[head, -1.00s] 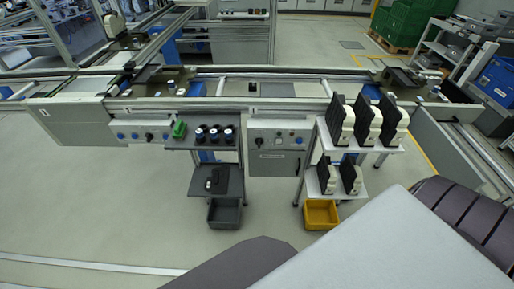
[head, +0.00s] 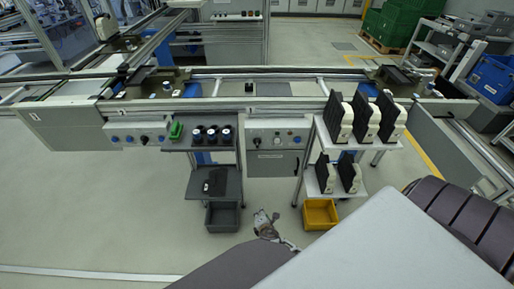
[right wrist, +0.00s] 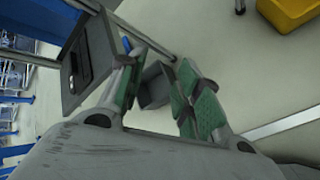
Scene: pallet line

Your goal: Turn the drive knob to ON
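Two control panels are on the front of the line in the head view: a left panel with blue knobs (head: 138,138) and a right panel with small knobs and buttons (head: 277,138). Their labels and knob positions are too small to read, so I cannot tell which knob is the drive knob. My right gripper (head: 264,219) is low over the floor, below the right panel and apart from it. In the right wrist view my right gripper (right wrist: 160,66) has its green-padded fingers spread with nothing between them. My left gripper is not in view.
A cart with dark round parts on its top shelf (head: 174,145) stands left of the right panel. A white rack (head: 318,150) with black-and-white units stands to its right. A yellow bin (head: 320,214) and a grey bin (head: 222,218) sit low.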

